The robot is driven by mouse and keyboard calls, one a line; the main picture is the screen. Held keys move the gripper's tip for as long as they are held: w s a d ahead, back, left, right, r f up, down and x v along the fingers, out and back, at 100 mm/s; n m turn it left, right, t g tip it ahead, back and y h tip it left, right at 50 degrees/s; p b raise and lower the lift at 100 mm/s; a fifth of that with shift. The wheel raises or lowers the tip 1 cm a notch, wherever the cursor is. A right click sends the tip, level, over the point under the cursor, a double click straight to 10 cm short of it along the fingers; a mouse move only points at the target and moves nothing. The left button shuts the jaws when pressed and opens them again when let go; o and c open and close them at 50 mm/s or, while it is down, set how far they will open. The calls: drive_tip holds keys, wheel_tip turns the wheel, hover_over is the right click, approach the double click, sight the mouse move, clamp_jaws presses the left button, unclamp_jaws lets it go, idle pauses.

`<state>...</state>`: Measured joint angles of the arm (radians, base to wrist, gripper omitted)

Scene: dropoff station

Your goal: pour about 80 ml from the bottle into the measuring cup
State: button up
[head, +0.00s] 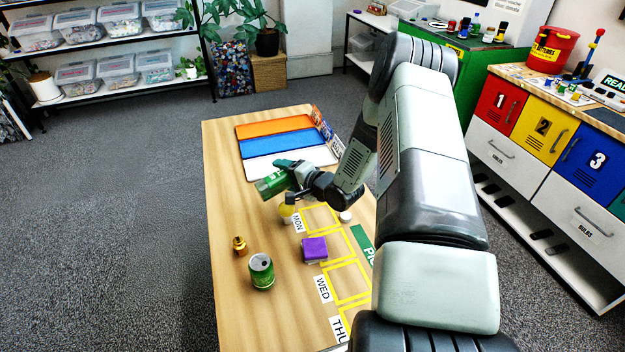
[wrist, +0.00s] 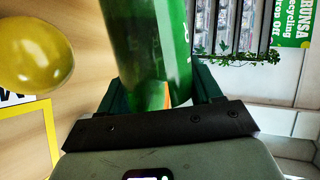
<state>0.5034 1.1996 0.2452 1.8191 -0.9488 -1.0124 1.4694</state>
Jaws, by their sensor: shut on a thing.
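My gripper (head: 296,176) is shut on a green bottle (head: 271,186) and holds it tilted, to the left of my wrist, above the wooden table (head: 228,215). In the wrist view the green bottle (wrist: 150,40) stands between the dark green fingers (wrist: 160,98). A round yellow thing (head: 286,210) is below the bottle in the head view; it shows large at the left of the wrist view (wrist: 35,50). I cannot make out a measuring cup for certain, and the bottle's mouth and any flow of liquid are not clear.
A green can (head: 261,271), a small brass-coloured bottle (head: 240,245) and a purple block (head: 314,249) stand on the table's nearer part. Orange, blue and white trays (head: 290,166) lie at the far end. The table's left strip is clear.

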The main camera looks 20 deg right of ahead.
drive_tip(key=shift+r+m, duration=0.3)
drive_tip(key=shift+m, duration=0.1)
idle(0.5)
drive_tip(key=shift+s+a+r+y, duration=0.1)
drive_tip(key=shift+s+a+y, duration=0.05)
drive_tip(key=shift+a, duration=0.25)
drive_tip(key=shift+s+a+r+y, duration=0.1)
drive_tip(key=shift+a+y, duration=0.05)
drive_tip(key=shift+a, duration=0.25)
idle(0.5)
drive_tip(key=shift+f+m, duration=0.15)
drive_tip(key=shift+m, duration=0.45)
idle(1.4)
drive_tip(key=shift+s+a+f+n, duration=0.1)
drive_tip(key=shift+a+f+n, duration=0.05)
drive_tip(key=shift+n, duration=0.65)
drive_tip(key=shift+f+n+h, duration=0.35)
drive_tip(key=shift+n+h, duration=0.05)
drive_tip(key=shift+h, duration=0.1)
drive_tip(key=shift+r, duration=0.15)
drive_tip(key=shift+r+n+h, duration=0.15)
drive_tip(key=shift+n+h, duration=0.15)
drive_tip(key=shift+n, duration=0.2)
drive_tip(key=shift+r+n, duration=0.15)
drive_tip(key=shift+n, duration=0.15)
